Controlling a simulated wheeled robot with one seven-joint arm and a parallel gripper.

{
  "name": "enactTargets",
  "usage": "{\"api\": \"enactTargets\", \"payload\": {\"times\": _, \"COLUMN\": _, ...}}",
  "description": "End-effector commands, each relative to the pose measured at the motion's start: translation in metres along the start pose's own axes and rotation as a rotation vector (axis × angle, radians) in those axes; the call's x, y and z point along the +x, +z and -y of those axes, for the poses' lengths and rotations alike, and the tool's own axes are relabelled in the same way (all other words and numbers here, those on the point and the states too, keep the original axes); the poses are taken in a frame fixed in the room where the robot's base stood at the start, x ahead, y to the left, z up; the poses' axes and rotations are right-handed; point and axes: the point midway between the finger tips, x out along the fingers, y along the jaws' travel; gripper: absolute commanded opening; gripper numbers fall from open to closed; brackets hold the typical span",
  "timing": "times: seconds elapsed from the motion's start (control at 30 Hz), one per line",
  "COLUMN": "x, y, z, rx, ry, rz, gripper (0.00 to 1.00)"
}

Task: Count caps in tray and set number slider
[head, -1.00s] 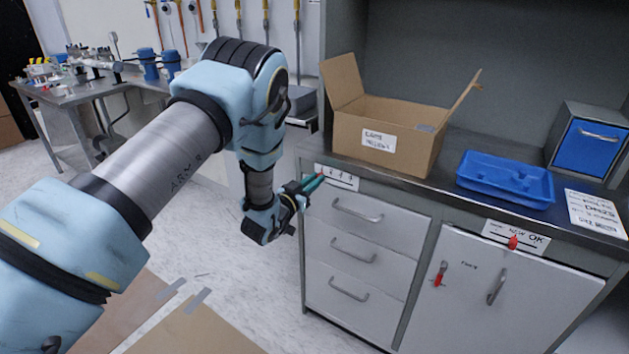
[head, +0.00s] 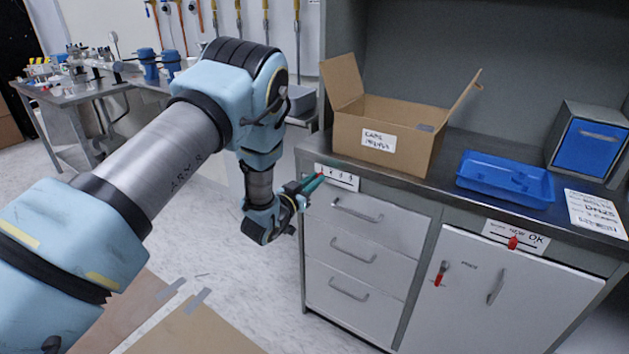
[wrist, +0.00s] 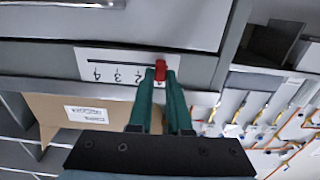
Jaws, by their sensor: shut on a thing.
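My gripper (head: 312,184) is shut on the red slider knob (wrist: 160,69), its green fingers (wrist: 166,92) on either side of it in the wrist view. The knob is at the right end of the slot on the white number plate (wrist: 120,68), past the 2, near the 1. In the head view the plate (head: 344,179) is on the cabinet's front edge above the drawers. The blue tray (head: 503,196) lies on the counter at right. It has blue shapes inside; I cannot tell how many caps it holds.
An open cardboard box (head: 400,163) with a caps label stands on the counter behind the plate. A blue drawer unit (head: 592,148) and a printed sheet (head: 594,212) are at right. A second slider plate (head: 527,236) marked OK has a red knob (head: 513,243).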

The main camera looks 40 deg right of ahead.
Motion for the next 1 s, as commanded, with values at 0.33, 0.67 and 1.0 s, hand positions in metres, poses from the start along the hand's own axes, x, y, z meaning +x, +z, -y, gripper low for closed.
{"api": "enactTargets", "payload": {"times": 0.33, "x": 0.000, "y": 0.002, "z": -0.011, "rx": -0.002, "ry": 0.001, "rz": -0.001, "gripper": 0.00}}
{"api": "enactTargets", "payload": {"times": 0.67, "x": 0.000, "y": 0.001, "z": -0.060, "rx": -0.001, "ry": 0.001, "rz": 0.000, "gripper": 0.00}}
{"api": "enactTargets", "payload": {"times": 1.0, "x": 0.000, "y": 0.001, "z": -0.060, "rx": 0.000, "ry": 0.000, "rz": 0.001, "gripper": 0.24}}
